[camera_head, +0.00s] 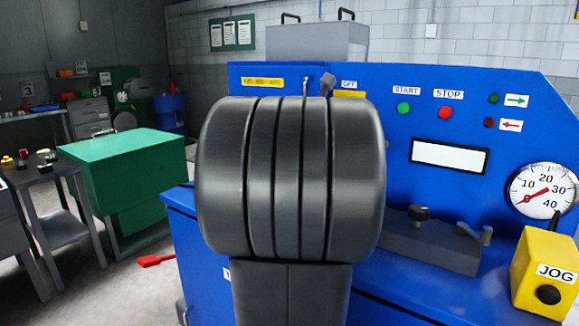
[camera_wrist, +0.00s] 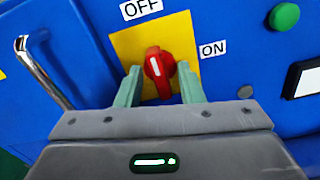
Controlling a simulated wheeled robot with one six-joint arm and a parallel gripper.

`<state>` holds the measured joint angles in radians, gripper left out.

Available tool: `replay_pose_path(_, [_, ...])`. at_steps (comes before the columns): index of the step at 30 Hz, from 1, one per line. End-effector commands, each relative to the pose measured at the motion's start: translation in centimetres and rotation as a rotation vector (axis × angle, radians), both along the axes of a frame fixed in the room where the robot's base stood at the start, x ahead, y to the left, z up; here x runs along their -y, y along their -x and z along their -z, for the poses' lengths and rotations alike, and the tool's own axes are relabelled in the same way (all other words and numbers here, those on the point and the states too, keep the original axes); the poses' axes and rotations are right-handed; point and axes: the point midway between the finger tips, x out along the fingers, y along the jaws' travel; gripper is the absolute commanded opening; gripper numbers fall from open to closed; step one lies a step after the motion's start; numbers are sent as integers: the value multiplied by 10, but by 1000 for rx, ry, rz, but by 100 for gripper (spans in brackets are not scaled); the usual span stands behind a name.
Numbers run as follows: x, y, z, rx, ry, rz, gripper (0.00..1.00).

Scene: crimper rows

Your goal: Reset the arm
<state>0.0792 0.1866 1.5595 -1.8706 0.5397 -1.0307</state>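In the wrist view my gripper (camera_wrist: 159,70) is open, with its two pale green fingers on either side of a red rotary knob (camera_wrist: 155,62). Gaps show between the knob and both fingers. The knob sits on a yellow plate (camera_wrist: 185,32) with an OFF label (camera_wrist: 141,8) above and an ON label (camera_wrist: 213,48) to the right. The knob's white mark points roughly up, toward OFF. In the head view my dark grey arm fills the middle and hides the gripper and the knob. Part of the yellow plate (camera_head: 350,94) shows above the arm.
The blue machine panel (camera_head: 380,120) stands close behind my arm. A gauge (camera_head: 543,190) and a yellow JOG box (camera_head: 547,270) are at right. A metal handle (camera_wrist: 42,72) is left of the knob. A green cabinet (camera_head: 125,165) stands left, with open floor before it.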

Motion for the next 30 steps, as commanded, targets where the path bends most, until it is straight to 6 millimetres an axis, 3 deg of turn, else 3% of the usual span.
replay_pose_path(15, [0, 0, 1, 279, -414, 0, 35])
replay_pose_path(30, [0, 0, 0, 357, -530, -1, 35])
